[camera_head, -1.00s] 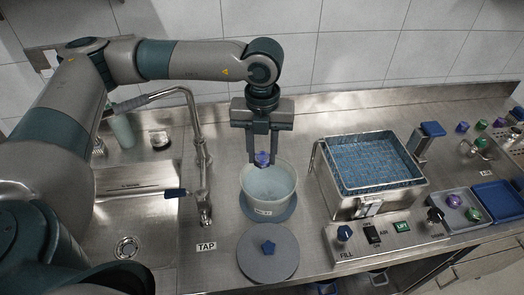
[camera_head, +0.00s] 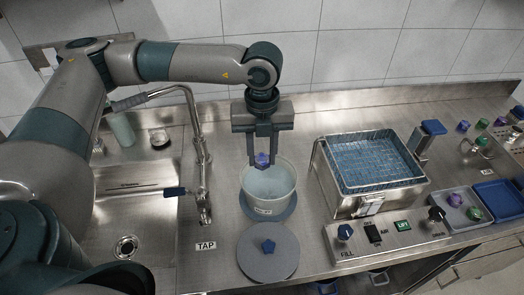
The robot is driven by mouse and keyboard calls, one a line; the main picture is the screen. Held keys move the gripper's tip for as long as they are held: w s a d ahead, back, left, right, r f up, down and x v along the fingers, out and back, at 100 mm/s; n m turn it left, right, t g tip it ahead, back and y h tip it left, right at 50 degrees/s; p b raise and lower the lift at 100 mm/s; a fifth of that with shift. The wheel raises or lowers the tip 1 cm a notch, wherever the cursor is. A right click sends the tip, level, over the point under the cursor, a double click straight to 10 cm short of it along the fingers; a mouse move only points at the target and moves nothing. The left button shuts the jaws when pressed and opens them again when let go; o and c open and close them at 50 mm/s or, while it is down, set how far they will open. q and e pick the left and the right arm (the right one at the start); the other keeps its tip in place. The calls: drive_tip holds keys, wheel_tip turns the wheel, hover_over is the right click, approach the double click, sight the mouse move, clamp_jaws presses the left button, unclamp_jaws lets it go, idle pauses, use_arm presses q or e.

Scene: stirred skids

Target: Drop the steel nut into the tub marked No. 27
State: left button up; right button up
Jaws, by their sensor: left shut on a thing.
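My left gripper (camera_head: 262,160) points straight down above a white tub (camera_head: 268,203). It is shut on a small purple-blue piece (camera_head: 262,159), which looks like a nut but not steel-coloured. The piece is between the fingertips, over the tub's mouth toward its back rim. The tub stands open on a blue-grey round base and carries a small label on its front, too small to read. A grey round lid (camera_head: 268,254) with a blue knob lies in front of the tub. My right gripper is not in view.
A tap (camera_head: 195,140) and sink (camera_head: 130,225) are left of the tub. A metal bath with a blue-lined wire basket (camera_head: 370,160) stands right, behind a switch panel (camera_head: 385,236). Grey and blue trays and several purple and green pieces are at far right.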

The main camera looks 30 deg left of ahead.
sight(262, 158)
use_arm(q)
drive_tip(key=shift+f+b, duration=0.7)
drive_tip(key=shift+f, duration=1.5)
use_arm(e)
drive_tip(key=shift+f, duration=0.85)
use_arm(q)
drive_tip(key=o, duration=1.2)
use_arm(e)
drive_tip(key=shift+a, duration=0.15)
use_arm(q)
drive_tip(key=shift+r, duration=0.1)
wheel_tip(262, 158, up, 11)
drive_tip(key=b, duration=0.3)
drive_tip(key=shift+r+b, duration=0.1)
drive_tip(key=shift+b, duration=0.25)
wheel_tip(262, 158, up, 6)
drive_tip(key=shift+b, duration=0.55)
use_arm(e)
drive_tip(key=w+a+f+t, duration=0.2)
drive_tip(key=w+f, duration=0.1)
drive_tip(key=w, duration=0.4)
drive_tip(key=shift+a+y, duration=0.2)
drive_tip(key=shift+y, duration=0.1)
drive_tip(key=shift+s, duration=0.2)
